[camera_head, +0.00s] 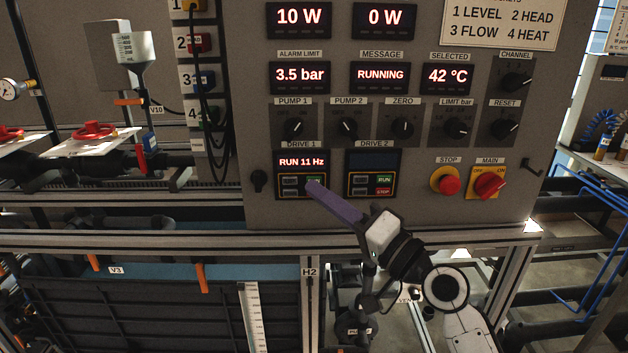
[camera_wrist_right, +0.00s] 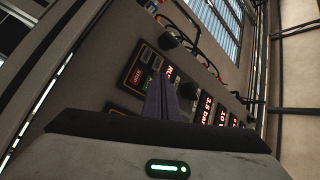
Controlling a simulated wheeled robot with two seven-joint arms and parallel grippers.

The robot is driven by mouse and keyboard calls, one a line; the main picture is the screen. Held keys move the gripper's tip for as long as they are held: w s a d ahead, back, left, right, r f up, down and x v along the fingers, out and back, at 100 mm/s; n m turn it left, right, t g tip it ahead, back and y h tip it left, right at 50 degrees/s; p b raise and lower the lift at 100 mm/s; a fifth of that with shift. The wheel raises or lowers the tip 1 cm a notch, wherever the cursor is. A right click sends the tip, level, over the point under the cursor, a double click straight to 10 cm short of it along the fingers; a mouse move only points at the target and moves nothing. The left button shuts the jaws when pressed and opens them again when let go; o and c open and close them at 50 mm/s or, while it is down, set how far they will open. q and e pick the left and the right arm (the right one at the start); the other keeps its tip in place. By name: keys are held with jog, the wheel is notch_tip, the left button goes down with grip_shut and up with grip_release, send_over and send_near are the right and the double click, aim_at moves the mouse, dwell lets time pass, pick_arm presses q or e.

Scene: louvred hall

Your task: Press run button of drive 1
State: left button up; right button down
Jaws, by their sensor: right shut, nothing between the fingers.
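The drive 1 unit (camera_head: 301,161) is on the grey control panel, and its red display reads "RUN 11 Hz". Its green run button (camera_head: 315,181) is at the right of its upper key row, partly covered by my fingertips. My right gripper (camera_head: 312,187) is shut and empty, its purple fingers pointing up-left at that button. I cannot tell whether the tips touch it. My left gripper is not in view.
Drive 2 (camera_head: 372,161), with a dark display, is right of drive 1. The red stop button (camera_head: 448,186) and red main switch (camera_head: 489,185) are further right. Several knobs, such as pump 1's (camera_head: 294,127), sit above. A metal rail (camera_head: 270,240) runs below the panel.

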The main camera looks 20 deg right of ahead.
jog(key=s, duration=0.2)
jog(key=s+a+p, duration=0.1)
jog(key=s, duration=0.2)
jog(key=shift+a, duration=0.2)
jog(key=shift+w+f, duration=0.1)
dwell(0.6)
jog(key=s+f+n+g+h, duration=0.2)
jog(key=s+f+g, duration=0.15)
jog(key=f, duration=0.95)
jog(key=s+f+n+g+h, duration=0.15)
jog(key=s+f, duration=0.25)
jog(key=f, duration=0.9)
jog(key=s+f+n+g+h, duration=0.3)
jog(key=s+f+n+g, duration=0.1)
jog(key=s+f, duration=1.2)
jog(key=shift+s+a+f+n+g, duration=0.15)
jog(key=shift+a+n+g, duration=0.15)
jog(key=shift+n, duration=0.05)
jog(key=shift+h, duration=0.25)
